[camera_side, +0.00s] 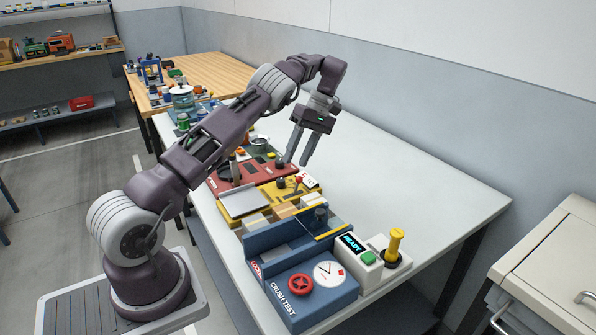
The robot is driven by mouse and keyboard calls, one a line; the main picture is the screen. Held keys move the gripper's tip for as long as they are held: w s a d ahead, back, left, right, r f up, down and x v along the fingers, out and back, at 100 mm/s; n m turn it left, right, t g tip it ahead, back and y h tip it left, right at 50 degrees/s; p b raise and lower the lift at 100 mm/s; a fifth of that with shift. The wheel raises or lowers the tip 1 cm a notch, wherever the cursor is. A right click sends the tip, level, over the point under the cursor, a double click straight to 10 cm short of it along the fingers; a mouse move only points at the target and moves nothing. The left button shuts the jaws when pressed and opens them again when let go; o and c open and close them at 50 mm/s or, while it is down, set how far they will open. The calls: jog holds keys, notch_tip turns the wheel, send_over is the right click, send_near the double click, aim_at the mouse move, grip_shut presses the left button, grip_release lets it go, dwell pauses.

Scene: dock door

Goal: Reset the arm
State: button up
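My gripper (296,160) hangs pointing down above the far part of the white table (400,195), over the red and yellow stations. Its two long grey fingers are apart, and I see nothing between them. My arm reaches from its base at the lower left up over the table to the gripper.
A blue crush-test unit (310,290) with a red wheel stands at the near end, beside a READY box (358,255) and a yellow-handled lever (394,245). The yellow station (275,200) and red station (232,182) lie behind. The table's right side is clear.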

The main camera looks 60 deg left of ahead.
notch_tip(320, 180, up, 4)
jog(key=shift+r, duration=0.1)
jog(key=s+d+r+m+t, duration=0.2)
jog(key=d+r+m+t, duration=0.3)
jog(key=r, duration=0.8)
jog(key=s+d+r+m+t, duration=0.25)
jog(key=s+d+r, duration=0.35)
jog(key=d, duration=0.4)
jog(key=s+d+f+m+t, duration=0.1)
jog(key=s+d+f+m, duration=0.3)
jog(key=s, duration=0.5)
jog(key=s+d+f+m+t, duration=0.2)
jog(key=s+d+f+m, duration=0.2)
jog(key=s, duration=0.6)
jog(key=d+m, duration=0.2)
jog(key=d, duration=0.1)
